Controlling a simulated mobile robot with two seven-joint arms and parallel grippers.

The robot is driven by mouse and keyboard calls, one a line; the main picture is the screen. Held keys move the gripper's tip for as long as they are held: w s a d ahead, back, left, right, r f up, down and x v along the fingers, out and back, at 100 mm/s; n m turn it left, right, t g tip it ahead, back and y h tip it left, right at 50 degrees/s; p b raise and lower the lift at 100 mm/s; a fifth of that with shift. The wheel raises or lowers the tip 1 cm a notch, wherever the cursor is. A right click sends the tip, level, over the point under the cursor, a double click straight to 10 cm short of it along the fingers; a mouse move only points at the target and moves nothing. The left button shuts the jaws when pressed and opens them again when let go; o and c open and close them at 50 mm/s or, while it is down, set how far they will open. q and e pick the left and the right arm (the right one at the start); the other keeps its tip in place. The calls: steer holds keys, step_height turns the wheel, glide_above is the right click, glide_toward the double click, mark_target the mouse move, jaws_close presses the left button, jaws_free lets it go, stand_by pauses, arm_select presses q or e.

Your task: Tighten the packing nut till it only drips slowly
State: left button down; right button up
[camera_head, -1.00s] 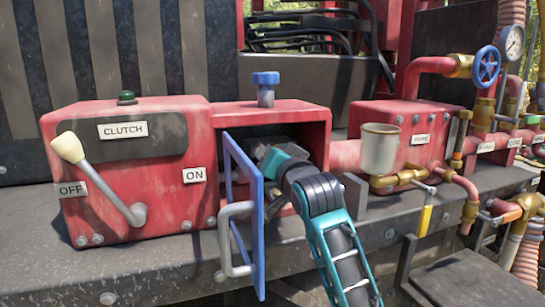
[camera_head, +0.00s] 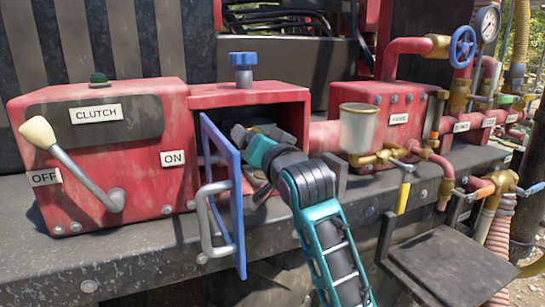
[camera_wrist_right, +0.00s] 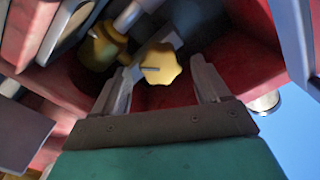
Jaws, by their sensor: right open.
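My right arm reaches through the open front of a red box (camera_head: 305,105), and my right gripper (camera_head: 258,138) is inside it. In the right wrist view the jaws (camera_wrist_right: 165,75) stand open, with a yellow scalloped knob (camera_wrist_right: 160,63) between or just beyond the fingertips. I cannot tell whether they touch it or whether this is the packing nut. A second, rounder brass-yellow part (camera_wrist_right: 103,47) sits to its left on grey pipework. No drip or stream of water can be made out. My left gripper is out of view.
The blue door (camera_head: 222,180) with a grey handle stands open left of my arm. A clutch box (camera_head: 90,165) with a cream-knobbed lever is at the left. A grey cup (camera_head: 360,128) and brass valve stand to the right, near a blue handwheel (camera_head: 462,47).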

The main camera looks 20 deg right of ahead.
steer(key=s, duration=0.9)
steer(key=shift+s+d, duration=0.15)
steer(key=shift+s, duration=0.25)
steer(key=shift+f, duration=0.1)
steer(key=s+f+n+g, duration=0.2)
steer(key=s+f+g, duration=0.15)
steer(key=f, duration=0.65)
steer(key=s+f+n+g, duration=0.2)
steer(key=s+f+g, duration=0.15)
steer(key=f, duration=0.65)
steer(key=s+d+f+n+g, duration=0.15)
steer(key=s+f+g, duration=0.25)
steer(key=s+f, duration=0.5)
steer(key=s+f+n+g, duration=0.35)
steer(key=s+f, duration=0.35)
steer(key=s, duration=0.4)
steer(key=w+a+f+t+y, duration=0.1)
steer(key=w+a+f+t, duration=0.1)
steer(key=w+f+t, duration=0.5)
steer(key=shift+w+a+f, duration=0.4)
steer(key=shift+w+f, duration=0.1)
steer(key=shift+w, duration=0.1)
